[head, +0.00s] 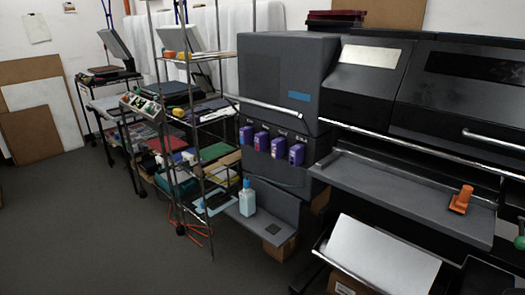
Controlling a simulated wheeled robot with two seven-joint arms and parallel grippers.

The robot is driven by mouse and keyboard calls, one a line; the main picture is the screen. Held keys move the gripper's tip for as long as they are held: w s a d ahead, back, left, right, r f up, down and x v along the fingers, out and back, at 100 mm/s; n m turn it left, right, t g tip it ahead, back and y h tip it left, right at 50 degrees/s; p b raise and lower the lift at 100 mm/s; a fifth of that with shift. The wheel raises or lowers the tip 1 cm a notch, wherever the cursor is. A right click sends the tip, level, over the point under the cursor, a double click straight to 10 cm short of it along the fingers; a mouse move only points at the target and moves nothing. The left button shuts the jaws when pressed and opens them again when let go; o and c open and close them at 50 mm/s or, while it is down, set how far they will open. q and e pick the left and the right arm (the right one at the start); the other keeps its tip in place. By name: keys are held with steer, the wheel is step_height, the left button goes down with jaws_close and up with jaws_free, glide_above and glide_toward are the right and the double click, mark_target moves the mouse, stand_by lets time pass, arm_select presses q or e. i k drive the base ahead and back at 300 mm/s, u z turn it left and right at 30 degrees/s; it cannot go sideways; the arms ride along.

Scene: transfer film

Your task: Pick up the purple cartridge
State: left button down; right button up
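Several purple cartridges sit in a row on the front of a dark grey machine (285,75). The leftmost cartridge (246,134) is partly near a shelf post. Two more, a left-middle cartridge (262,140) and a right-middle cartridge (279,147), follow to the right. The rightmost cartridge (296,154) is the nearest to me. Small labels show above them, too small to read. Neither of my grippers is in view.
A wire shelf rack (190,110) full of items stands left of the machine. A blue bottle (247,198) stands on a low grey ledge. A long grey tray (400,195) holds an orange object (461,199). The floor (80,220) at left is clear.

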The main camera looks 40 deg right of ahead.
mark_target(278, 145)
steer(key=u, duration=0.3)
steer(key=i, duration=1.75)
steer(key=z, duration=0.6)
steer(key=i, duration=1.5)
steer(key=z, duration=1.25)
